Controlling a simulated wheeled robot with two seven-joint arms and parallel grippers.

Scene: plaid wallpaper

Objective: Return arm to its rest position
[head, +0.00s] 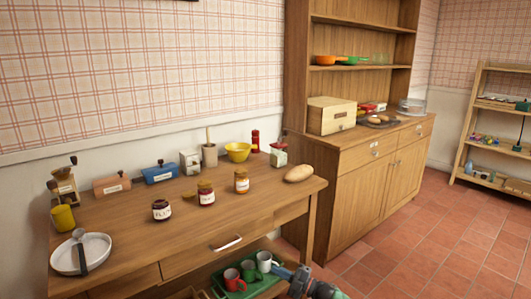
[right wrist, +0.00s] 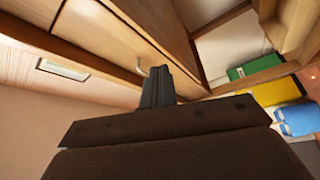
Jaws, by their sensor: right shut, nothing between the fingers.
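My right gripper (head: 300,279) shows at the bottom edge of the head view, low in front of the table and beside its lower shelf. In the right wrist view its dark fingers (right wrist: 156,86) are together with nothing between them. Wooden furniture with a small handle lies beyond them. The gripper appears apart from the table and the mugs. Only the end of my right arm (head: 325,290) is in the head view. My left gripper is in neither view.
The wooden table (head: 215,222) holds several jars, a yellow bowl (head: 238,151), a bread loaf (head: 299,173) and a white pan (head: 81,254). A green tray (head: 236,291) with mugs sits on its lower shelf. A hutch (head: 345,205) stands behind right. Tiled floor (head: 450,235) is clear at right.

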